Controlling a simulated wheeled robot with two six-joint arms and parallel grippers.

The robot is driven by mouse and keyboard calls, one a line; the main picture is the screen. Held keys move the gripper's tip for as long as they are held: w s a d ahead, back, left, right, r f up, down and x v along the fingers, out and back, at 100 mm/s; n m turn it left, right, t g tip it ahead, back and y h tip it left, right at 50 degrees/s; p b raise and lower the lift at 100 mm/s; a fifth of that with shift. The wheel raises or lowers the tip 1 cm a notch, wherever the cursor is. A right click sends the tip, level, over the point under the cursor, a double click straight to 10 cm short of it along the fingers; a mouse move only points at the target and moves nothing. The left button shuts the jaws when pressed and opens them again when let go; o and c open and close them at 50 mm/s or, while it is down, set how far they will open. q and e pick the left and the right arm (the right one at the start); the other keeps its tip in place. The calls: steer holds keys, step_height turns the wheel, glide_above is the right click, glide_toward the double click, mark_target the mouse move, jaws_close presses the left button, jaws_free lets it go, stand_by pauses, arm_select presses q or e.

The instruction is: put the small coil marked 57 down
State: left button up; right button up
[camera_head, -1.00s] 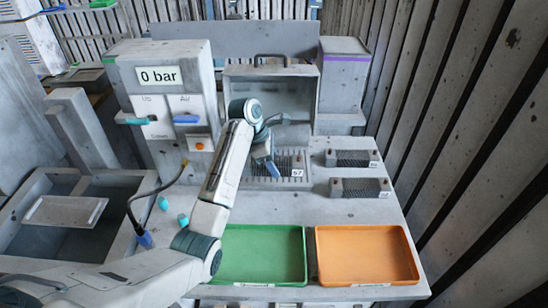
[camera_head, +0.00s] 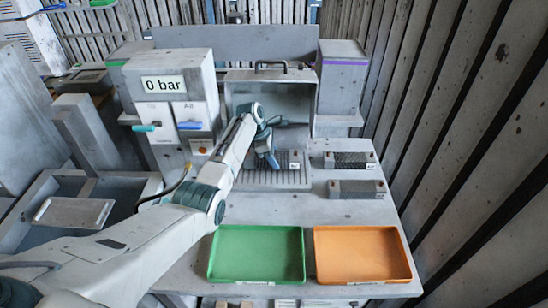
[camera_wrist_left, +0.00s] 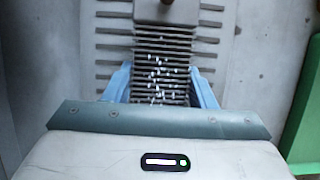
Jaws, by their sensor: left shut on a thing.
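The small coil (camera_wrist_left: 162,65) is a finned grey block with white specks. In the left wrist view it lies between the blue fingers of my left gripper (camera_wrist_left: 161,88), which is shut on it. In the head view my left gripper (camera_head: 272,162) is over the slatted grate (camera_head: 262,180) in front of the open housing. The coil's white label (camera_head: 294,165) shows just right of the fingers, its number too small to read surely. The coil is over or on the grate; I cannot tell whether it touches. My right gripper is out of view.
Two similar finned coils (camera_head: 350,160) (camera_head: 357,188) lie on the table right of the grate. A green tray (camera_head: 257,279) and an orange tray (camera_head: 363,278) stand at the front. The open housing (camera_head: 271,76) is behind the grate. A cabinet (camera_head: 165,60) reading 0 bar stands left.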

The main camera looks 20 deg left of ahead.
arm_select(q)
steer(key=shift+w+f, duration=0.25)
steer(key=shift+f, duration=0.6)
steer(key=o, duration=1.4)
steer(key=shift+f, duration=0.1)
